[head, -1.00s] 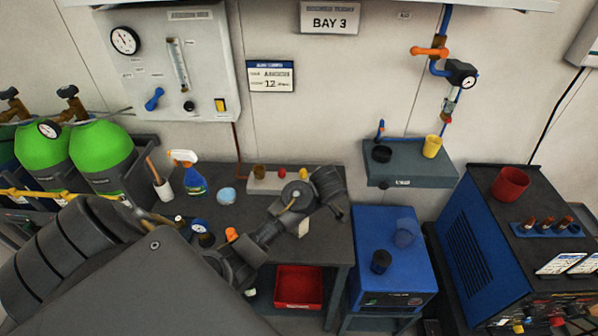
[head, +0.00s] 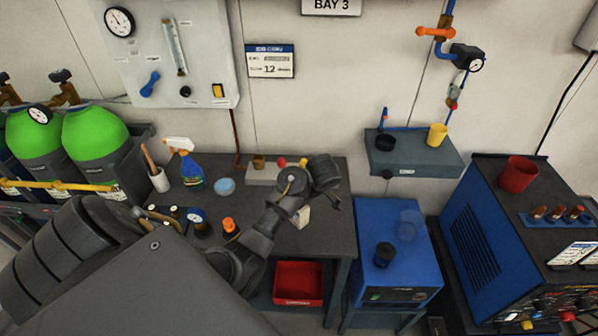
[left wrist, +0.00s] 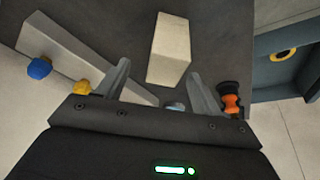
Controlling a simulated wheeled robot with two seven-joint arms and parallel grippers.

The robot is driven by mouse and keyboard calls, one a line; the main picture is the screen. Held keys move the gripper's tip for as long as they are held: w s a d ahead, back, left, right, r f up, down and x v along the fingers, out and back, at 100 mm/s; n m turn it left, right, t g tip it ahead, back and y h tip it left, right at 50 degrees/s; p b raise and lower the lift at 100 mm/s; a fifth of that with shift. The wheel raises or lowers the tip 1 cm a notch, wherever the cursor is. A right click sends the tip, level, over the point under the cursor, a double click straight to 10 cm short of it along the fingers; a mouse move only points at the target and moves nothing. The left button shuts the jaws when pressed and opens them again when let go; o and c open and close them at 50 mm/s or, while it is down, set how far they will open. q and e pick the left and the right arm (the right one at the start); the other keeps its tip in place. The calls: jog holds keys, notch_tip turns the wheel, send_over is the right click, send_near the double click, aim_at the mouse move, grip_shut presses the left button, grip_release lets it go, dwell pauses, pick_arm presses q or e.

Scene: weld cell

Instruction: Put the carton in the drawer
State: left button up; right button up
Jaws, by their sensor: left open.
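The carton is a small cream box (head: 304,217) on the dark workbench, partly hidden by my left arm in the head view. In the left wrist view the carton (left wrist: 170,50) lies just beyond my open left fingers (left wrist: 160,85), apart from them and with nothing between the fingers. My right gripper is out of view.
A spray bottle (head: 188,166), a pale blue bowl (head: 225,186) and a grey block with knobs (head: 262,176) stand on the bench. A red bin (head: 298,284) sits below it. A blue machine (head: 400,260) stands right of the bench. A yellow cup (head: 437,135) stands on the wall box.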

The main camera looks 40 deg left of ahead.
pick_arm(q)
jog(key=x, duration=0.5)
jog(key=shift+s, duration=0.35)
jog(key=shift+c, duration=0.5)
jog(key=c, duration=1.1)
jog(key=shift+c, duration=0.2)
jog(key=shift+r, duration=0.1)
